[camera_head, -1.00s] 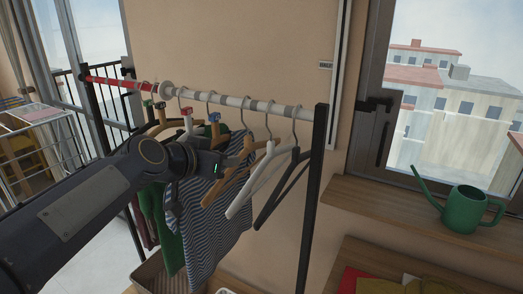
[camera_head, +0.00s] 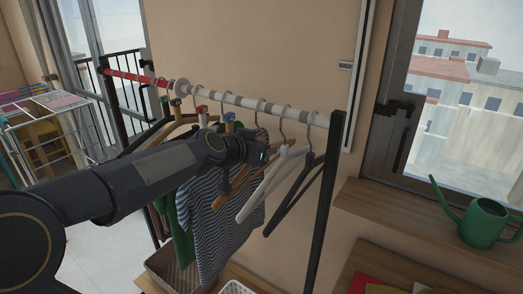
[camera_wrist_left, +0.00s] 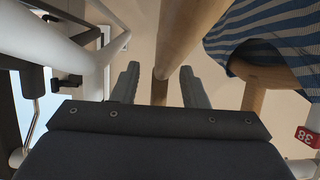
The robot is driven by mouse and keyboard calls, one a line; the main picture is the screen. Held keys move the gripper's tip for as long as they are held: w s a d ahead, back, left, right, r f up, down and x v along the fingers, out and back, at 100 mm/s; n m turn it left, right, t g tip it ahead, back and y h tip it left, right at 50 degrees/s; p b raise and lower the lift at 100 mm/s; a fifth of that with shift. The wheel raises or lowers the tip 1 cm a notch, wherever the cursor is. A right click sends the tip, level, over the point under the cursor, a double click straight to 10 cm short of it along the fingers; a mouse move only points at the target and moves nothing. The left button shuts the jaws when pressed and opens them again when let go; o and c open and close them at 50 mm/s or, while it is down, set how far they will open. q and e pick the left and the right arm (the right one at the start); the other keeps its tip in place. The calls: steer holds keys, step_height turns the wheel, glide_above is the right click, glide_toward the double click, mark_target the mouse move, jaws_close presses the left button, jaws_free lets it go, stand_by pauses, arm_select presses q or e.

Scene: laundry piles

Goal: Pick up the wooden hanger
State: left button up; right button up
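The bare wooden hanger (camera_head: 224,190) hangs on the rail between the striped shirt (camera_head: 205,205) and the white hanger (camera_head: 262,188). My left gripper (camera_head: 268,152) is at the hanger's upper part, beside the white hanger; my arm hides part of the wood. In the left wrist view the left gripper (camera_wrist_left: 160,86) is open, with a wooden bar (camera_wrist_left: 186,30) of the hanger running between its fingers. Gaps show on both sides of the wood. The striped shirt (camera_wrist_left: 262,35) on another wooden hanger is at the right. My right gripper is not in view.
The striped rail (camera_head: 240,101) has a black end post (camera_head: 323,200). A black hanger (camera_head: 292,195) hangs right of the white one. A basket (camera_head: 170,272) stands below the clothes. A green watering can (camera_head: 482,224) stands on the sill at right.

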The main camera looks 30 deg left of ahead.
arm_select(q)
steer(key=c, duration=0.9)
jaws_close()
steer(key=shift+r, duration=0.1)
steer(key=shift+r+p, duration=0.3)
steer(key=shift+r, duration=0.25)
step_height(320, 180, up, 2)
steer(key=shift+r+p, duration=0.1)
steer(key=shift+p, duration=0.3)
steer(key=s+b, duration=0.1)
steer(key=s, duration=0.1)
steer(key=s+b, duration=0.2)
steer(key=shift+s+a+f, duration=0.2)
steer(key=shift+s, duration=0.15)
steer(key=s+b, duration=0.1)
steer(key=s, duration=0.3)
steer(key=s+b, duration=0.1)
steer(key=s, duration=0.3)
steer(key=s+a+b, duration=0.1)
steer(key=s, duration=0.3)
steer(key=shift+r, duration=0.2)
steer(key=shift+s, duration=0.7)
